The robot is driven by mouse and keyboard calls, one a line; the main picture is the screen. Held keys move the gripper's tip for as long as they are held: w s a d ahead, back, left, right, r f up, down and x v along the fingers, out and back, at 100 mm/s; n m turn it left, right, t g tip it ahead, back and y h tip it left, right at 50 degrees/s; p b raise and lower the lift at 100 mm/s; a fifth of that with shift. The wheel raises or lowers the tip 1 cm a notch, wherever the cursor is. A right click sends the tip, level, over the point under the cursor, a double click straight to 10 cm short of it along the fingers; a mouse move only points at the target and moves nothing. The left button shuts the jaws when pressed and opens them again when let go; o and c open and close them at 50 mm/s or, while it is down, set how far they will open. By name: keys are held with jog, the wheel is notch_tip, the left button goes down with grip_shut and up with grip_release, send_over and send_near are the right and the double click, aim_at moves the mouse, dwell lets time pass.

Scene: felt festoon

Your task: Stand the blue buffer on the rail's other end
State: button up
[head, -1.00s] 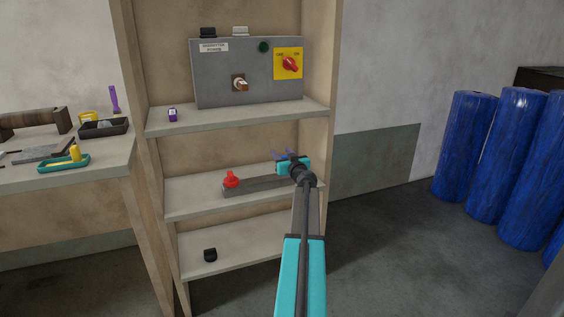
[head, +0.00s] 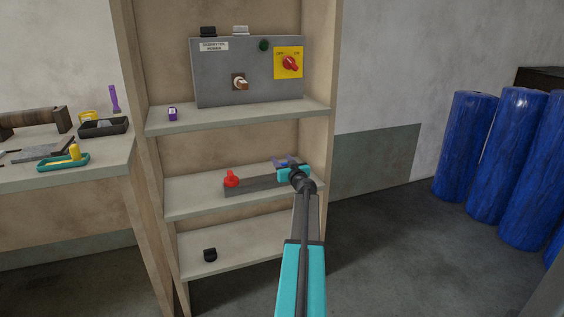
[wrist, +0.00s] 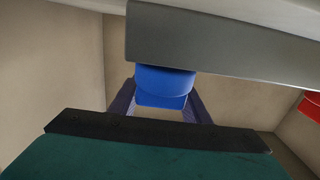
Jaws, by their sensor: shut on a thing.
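The grey rail (head: 252,186) lies along the middle shelf, and it also shows across the top of the wrist view (wrist: 220,40). A red buffer (head: 231,179) stands at its left end; part of it shows at the right edge of the wrist view (wrist: 309,104). My gripper (head: 290,161) is at the rail's right end, shut on the blue buffer (wrist: 165,87) between its two fingers. The buffer meets the rail's edge in the wrist view; I cannot tell whether it touches. In the head view my gripper mostly hides it and that rail end.
A grey control box (head: 215,75) stands on the shelf above, with a small purple item (head: 172,114) beside it. A black item (head: 210,255) lies on the bottom shelf. The right upright (head: 318,130) is close to my gripper. A workbench (head: 90,170) stands left.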

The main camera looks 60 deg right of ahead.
jog(key=shift+f, duration=0.1)
jog(key=o, duration=1)
jog(key=shift+o, duration=0.2)
jog(key=shift+v, duration=5.95)
jog(key=shift+a, duration=0.1)
